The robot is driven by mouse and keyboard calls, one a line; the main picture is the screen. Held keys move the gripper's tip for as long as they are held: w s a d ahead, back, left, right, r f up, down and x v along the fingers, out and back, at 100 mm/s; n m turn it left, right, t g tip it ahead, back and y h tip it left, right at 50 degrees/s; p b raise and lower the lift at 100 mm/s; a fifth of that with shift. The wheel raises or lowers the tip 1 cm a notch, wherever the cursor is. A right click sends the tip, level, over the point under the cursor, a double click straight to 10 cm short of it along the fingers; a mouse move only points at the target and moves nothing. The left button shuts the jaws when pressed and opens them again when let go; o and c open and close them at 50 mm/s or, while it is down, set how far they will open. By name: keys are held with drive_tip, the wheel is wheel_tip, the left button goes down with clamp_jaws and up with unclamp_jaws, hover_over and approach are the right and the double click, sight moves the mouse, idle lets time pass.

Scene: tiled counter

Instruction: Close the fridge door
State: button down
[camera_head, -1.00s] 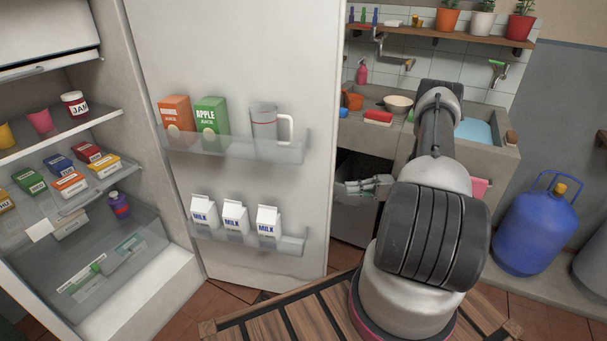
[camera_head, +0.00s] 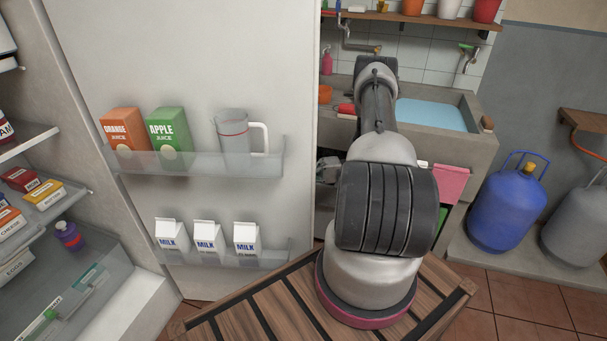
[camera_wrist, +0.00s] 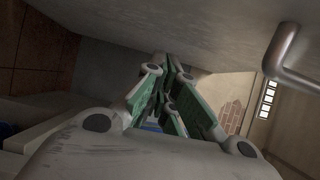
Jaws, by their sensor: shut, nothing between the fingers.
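The fridge door (camera_head: 190,70) stands open in the head view. Its inner side, with two clear shelves, faces me. My arm reaches past the door's right edge. My gripper (camera_head: 328,170) shows only in part there; its fingertips are hidden behind the door. In the wrist view, my gripper (camera_wrist: 166,95) is shut and empty. A broad pale surface, apparently the door's outer face (camera_wrist: 200,30), lies close above the fingers, with a metal handle (camera_wrist: 290,55) at the right. I cannot tell whether the fingers touch it. The fridge body (camera_head: 85,130) is at the left.
The door shelves hold juice cartons (camera_head: 170,135), a clear jug (camera_head: 232,140) and milk cartons (camera_head: 207,237). Food sits on the fridge shelves. Behind my arm is a sink counter (camera_head: 470,145). A blue gas cylinder (camera_head: 505,205) stands at the right, with open tiled floor before it.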

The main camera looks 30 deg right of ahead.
drive_tip(key=a, duration=0.7)
drive_tip(key=shift+s+a, duration=0.4)
drive_tip(key=shift+s, duration=0.05)
drive_tip(key=shift+s, duration=0.1)
